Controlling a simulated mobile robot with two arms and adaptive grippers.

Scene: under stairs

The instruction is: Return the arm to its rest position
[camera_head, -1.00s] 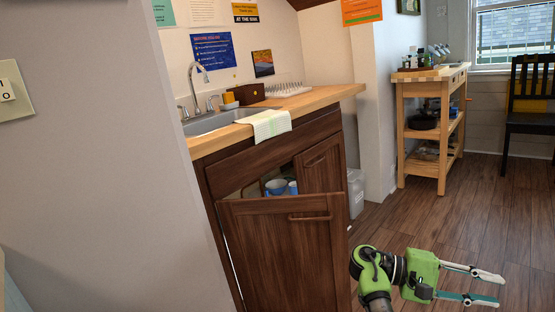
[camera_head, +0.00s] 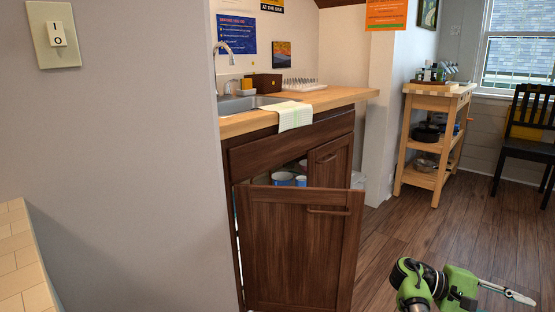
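My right arm's green and black gripper (camera_head: 523,304) is low in the right corner, above the wood floor, with its fingers pointing right. One finger shows clear of anything. The other is cut off by the bottom edge, but a second earlier the two stood well apart, with nothing between them. The gripper is to the right of the open dark wood cabinet door (camera_head: 298,245) and apart from it. My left gripper is not in view.
The cabinet door stands open under the sink counter (camera_head: 340,96), with blue cups (camera_head: 283,179) inside. A grey wall (camera_head: 130,170) fills the left. A wooden cart (camera_head: 436,104) and black chair (camera_head: 530,140) stand at the back right. The wood floor (camera_head: 400,240) between is clear.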

